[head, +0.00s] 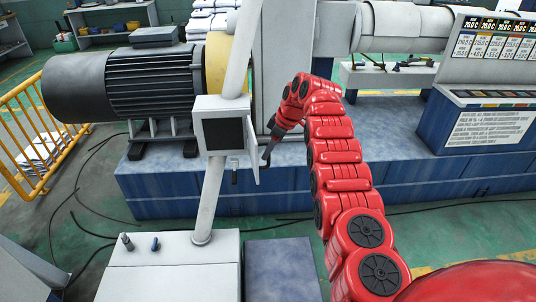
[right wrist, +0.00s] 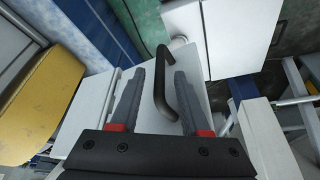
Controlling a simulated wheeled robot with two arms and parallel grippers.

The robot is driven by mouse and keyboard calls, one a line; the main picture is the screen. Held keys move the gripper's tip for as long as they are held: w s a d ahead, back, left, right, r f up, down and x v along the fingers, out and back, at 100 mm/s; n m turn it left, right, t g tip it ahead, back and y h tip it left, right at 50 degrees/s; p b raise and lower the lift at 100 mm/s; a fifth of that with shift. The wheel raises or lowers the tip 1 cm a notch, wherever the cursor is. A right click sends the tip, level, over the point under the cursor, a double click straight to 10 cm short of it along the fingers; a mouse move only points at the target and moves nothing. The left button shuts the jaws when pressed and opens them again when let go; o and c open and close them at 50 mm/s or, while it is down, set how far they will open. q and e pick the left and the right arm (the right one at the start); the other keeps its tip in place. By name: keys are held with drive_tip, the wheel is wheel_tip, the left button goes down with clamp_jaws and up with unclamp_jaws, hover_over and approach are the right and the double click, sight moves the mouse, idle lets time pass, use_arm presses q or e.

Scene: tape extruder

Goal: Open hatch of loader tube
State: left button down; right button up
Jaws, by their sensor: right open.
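The loader tube (head: 211,190) is a pale slanted pipe in the head view, with a white box (head: 208,104) on it. The front of the box shows a dark square opening (head: 223,134). The white hatch (head: 251,145) stands out at the right side of that opening, seen nearly edge-on, so it looks partly open. My right gripper (head: 267,155) is just right of the hatch. In the right wrist view my right gripper (right wrist: 159,75) is open, its fingers on either side of the hatch's black handle (right wrist: 159,92); I cannot tell whether they touch it. My left gripper is not in view.
A dark motor (head: 150,85) stands on the blue machine base (head: 150,195) behind the tube. A yellow railing (head: 35,125) is at the left. A white cabinet (head: 165,265) is at the tube's foot. A control panel (head: 490,125) stands at the right.

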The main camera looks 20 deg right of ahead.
drive_tip(key=p+v, duration=0.1)
drive_tip(key=v, duration=1.4)
drive_tip(key=shift+r+p, duration=0.3)
drive_tip(key=shift+r, duration=0.05)
drive_tip(key=shift+s, duration=0.1)
